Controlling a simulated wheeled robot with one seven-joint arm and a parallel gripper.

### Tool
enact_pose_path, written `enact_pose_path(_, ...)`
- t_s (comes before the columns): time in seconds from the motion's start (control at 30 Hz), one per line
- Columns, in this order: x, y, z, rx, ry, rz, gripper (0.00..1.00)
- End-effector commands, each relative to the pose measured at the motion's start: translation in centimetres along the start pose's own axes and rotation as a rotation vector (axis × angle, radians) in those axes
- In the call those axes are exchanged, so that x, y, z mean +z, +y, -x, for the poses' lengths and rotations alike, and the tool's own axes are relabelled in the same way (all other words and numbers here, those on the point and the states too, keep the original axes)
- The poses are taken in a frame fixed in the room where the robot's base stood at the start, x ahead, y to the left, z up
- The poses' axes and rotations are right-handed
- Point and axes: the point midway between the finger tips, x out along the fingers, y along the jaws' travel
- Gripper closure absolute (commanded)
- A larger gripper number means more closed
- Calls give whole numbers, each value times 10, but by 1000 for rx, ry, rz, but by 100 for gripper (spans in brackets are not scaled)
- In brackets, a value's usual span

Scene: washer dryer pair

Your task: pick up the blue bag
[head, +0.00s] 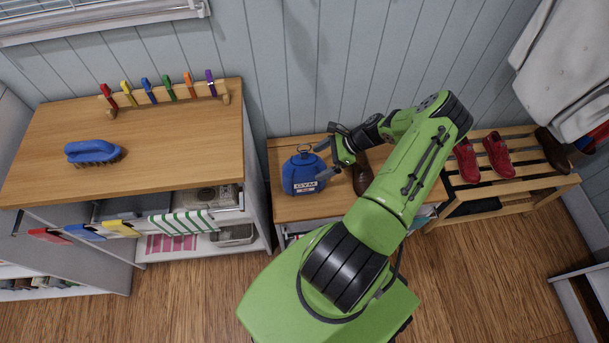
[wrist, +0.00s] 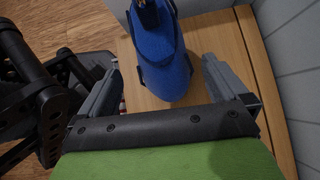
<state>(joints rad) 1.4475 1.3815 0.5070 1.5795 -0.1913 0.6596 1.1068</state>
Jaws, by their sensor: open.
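The blue bag (head: 303,174) stands upright on a small wooden-topped cabinet in the head view. It has a white "GYM" label on its front and a ring at its top. My gripper (head: 322,160) is at the bag's right side, with its fingers pointing left toward it. In the wrist view the blue bag (wrist: 163,55) lies ahead of and partly between the two spread fingers of my gripper (wrist: 160,80). The gripper is open and holds nothing. I cannot tell whether a finger touches the bag.
A brown shoe (head: 362,176) is on the same cabinet, partly behind my arm. Red shoes (head: 497,155) sit on a slatted bench to the right. A taller cabinet (head: 50,130) with a blue brush (head: 93,152) stands left. The panelled wall (head: 300,60) is close behind.

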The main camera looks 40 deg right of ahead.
Motion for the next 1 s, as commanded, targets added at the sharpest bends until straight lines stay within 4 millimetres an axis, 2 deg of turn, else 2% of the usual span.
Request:
enact_pose_path(0.17, 0, 0, -18, 2, 0, 1, 0)
enact_pose_path(0.3, -1, -1, -46, 3, -2, 2, 0)
enact_pose_path(0.4, -1, -1, -59, 2, 0, 1, 0)
enact_pose_path(0.6, 0, -2, -58, 0, 1, 1, 2)
enact_pose_path(1.0, 0, -2, -58, 1, 1, 1, 63)
